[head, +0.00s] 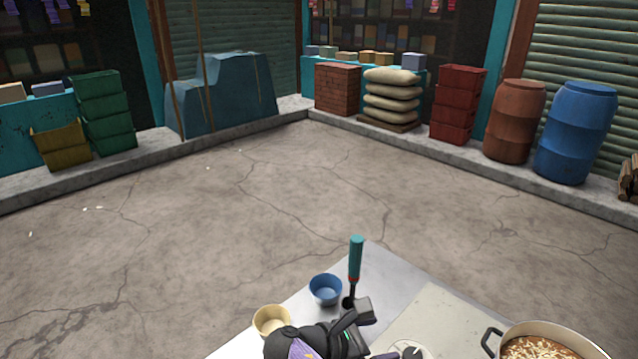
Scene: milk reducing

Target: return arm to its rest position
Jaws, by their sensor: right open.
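My right gripper (358,318) is at the bottom middle of the head view, over the light table, with its dark arm below it. It is open, and I see nothing held in it. A utensil with a teal handle (356,258), a red band and a dark lower part stands upright just beyond the gripper. Its lower end is near the fingers; whether they touch is unclear. My left gripper is not in view.
A blue bowl (325,290) and a cream bowl (271,320) stand left of the gripper. A pot (545,328) with brown, white-flecked contents is at the bottom right. A pale round dish (424,347) is partly cut off. Open floor (200,230) lies beyond the table.

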